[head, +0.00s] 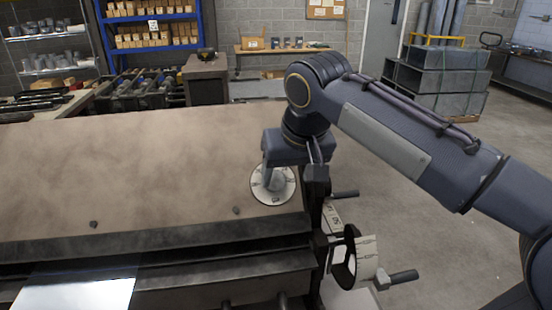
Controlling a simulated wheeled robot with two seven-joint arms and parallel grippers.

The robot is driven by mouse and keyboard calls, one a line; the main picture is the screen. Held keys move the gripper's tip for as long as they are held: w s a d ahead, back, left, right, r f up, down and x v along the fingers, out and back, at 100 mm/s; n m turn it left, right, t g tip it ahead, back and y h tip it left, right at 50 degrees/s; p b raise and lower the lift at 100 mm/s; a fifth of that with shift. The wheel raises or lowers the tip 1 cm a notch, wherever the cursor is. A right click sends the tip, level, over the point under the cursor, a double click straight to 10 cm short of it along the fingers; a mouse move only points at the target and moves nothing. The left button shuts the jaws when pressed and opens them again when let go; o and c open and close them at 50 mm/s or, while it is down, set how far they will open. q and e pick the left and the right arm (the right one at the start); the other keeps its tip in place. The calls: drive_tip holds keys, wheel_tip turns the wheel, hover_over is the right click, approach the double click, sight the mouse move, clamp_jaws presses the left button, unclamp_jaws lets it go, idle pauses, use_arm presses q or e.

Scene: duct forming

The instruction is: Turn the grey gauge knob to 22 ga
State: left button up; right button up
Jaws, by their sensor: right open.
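The grey gauge knob (273,181) stands on a round white dial (261,196) with dark marks, at the right end of the machine's brown top. My right gripper (278,170) points down from above, over the knob, with its jaws open. Its body hides the upper part of the knob and the far side of the dial. I cannot tell whether a finger touches the knob. The dial's marks are too small to read. My left gripper is out of view.
The machine's wide brown top (130,160) is mostly clear. A second, drum-shaped scale (366,258) and a dark handle (403,277) stick out at its right front. A shiny sheet (75,292) lies at front left. Grey ducts (440,75) are stacked behind right.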

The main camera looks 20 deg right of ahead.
sight(275, 179)
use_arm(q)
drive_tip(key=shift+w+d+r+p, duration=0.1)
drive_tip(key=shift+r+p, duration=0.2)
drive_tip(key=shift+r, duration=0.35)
use_arm(e)
drive_tip(key=w+f, duration=0.4)
drive_tip(key=w, duration=0.1)
drive_tip(key=shift+w+f, duration=0.1)
drive_tip(key=shift+w, duration=0.15)
drive_tip(key=shift+c, duration=0.5)
drive_tip(key=c, duration=0.9)
drive_tip(key=shift+m, duration=0.3)
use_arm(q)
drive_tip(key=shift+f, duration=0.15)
